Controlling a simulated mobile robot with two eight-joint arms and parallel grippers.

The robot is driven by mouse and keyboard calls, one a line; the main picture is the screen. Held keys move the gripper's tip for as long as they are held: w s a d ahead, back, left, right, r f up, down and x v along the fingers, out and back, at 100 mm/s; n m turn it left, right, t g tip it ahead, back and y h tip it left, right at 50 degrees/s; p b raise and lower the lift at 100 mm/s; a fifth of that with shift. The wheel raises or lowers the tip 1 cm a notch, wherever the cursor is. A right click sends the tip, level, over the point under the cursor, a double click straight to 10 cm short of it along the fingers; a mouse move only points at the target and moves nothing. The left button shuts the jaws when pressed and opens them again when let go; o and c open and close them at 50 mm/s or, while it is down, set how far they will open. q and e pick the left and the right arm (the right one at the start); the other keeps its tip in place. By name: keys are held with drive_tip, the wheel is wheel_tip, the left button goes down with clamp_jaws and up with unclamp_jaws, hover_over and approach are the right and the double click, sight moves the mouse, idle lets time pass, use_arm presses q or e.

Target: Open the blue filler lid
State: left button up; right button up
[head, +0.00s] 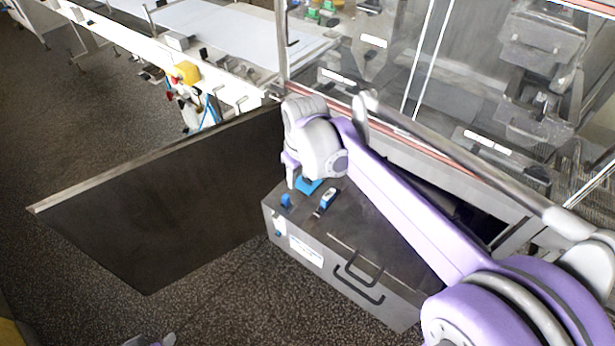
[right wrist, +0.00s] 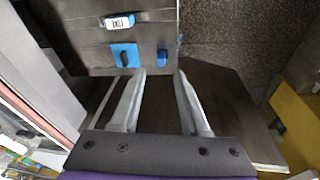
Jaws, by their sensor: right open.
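The grey metal box (head: 375,235) stands on the floor with several blue parts on its top. A blue square plate with a dark knob (right wrist: 125,55), which looks like the filler lid, lies flat; in the head view its blue edge (head: 309,186) shows partly behind my right gripper. A small blue block (right wrist: 162,57) sits beside it, and it also shows in the head view (head: 286,201). My right gripper (right wrist: 159,73) is open and empty, its fingertips pointing toward the box edge near the small block. A small grey piece at the head view's bottom edge may be my left gripper (head: 150,340).
A blue latch with a white label (head: 326,202) lies on the box top. Two dark handles (head: 360,278) are on the box. A large dark panel (head: 165,205) stands open at the left. The glazed machine (head: 470,70) is behind. Speckled floor (head: 235,300) is free in front.

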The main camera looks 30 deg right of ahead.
drive_tip(key=w+d+f+g, duration=0.1)
drive_tip(key=w+d+f, duration=0.1)
drive_tip(key=w+d, duration=0.35)
drive_tip(key=n+g+b, duration=0.1)
drive_tip(key=n, duration=0.1)
hover_over(307, 180)
drive_tip(key=w, duration=0.1)
wheel_tip(307, 180, down, 5)
wheel_tip(307, 180, down, 10)
drive_tip(key=shift+d+b, duration=0.1)
drive_tip(key=shift+b, duration=0.3)
clamp_jaws()
idle(0.6)
